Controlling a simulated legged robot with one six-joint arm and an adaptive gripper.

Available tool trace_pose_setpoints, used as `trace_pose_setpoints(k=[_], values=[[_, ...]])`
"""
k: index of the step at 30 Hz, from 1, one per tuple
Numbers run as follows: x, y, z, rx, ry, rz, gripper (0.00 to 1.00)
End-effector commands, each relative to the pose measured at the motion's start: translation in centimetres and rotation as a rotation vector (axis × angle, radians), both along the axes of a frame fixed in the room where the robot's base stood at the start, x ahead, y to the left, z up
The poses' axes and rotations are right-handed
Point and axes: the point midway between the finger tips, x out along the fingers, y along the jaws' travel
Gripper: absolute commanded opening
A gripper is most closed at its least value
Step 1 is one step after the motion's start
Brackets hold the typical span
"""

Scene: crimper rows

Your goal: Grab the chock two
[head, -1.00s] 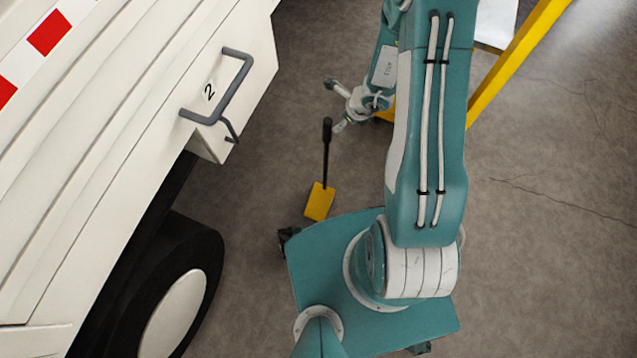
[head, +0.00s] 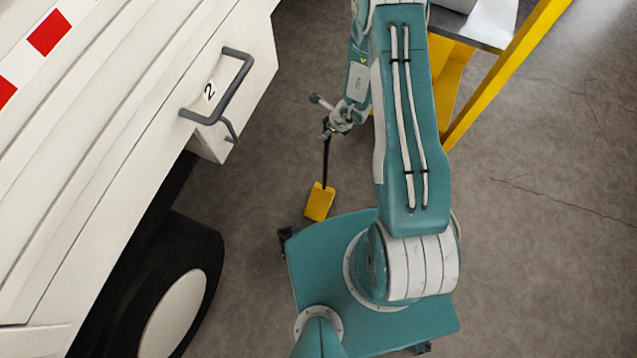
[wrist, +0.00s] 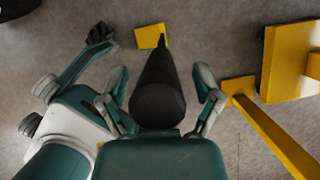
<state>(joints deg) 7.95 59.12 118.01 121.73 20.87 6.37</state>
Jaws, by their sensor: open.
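The chock is a yellow block (head: 320,203) on the floor with a dark upright handle (head: 326,165), beside the front corner of my base. My gripper (head: 323,115) is open at the top of the handle. In the wrist view the yellow block (wrist: 150,36) lies at the top and the black handle (wrist: 159,95) points up toward the camera. The two fingers of my gripper (wrist: 160,88) stand on either side of the handle, with a gap visible on each side. The lower handle is partly hidden behind its own top in the wrist view.
A white vehicle (head: 130,150) with a grey handle (head: 235,85) marked 2 and a black wheel (head: 205,245) stands on the left. A yellow-framed stand (head: 510,70) is at the upper right.

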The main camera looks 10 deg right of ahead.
Motion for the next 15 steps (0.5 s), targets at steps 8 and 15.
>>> trace_pose_setpoints(k=[8,15], values=[[0.01,-0.02,0.04,0.0,0.0,0.0,0.0],[0.1,-0.01,0.1,0.001,-0.002,0.0,0.0]])
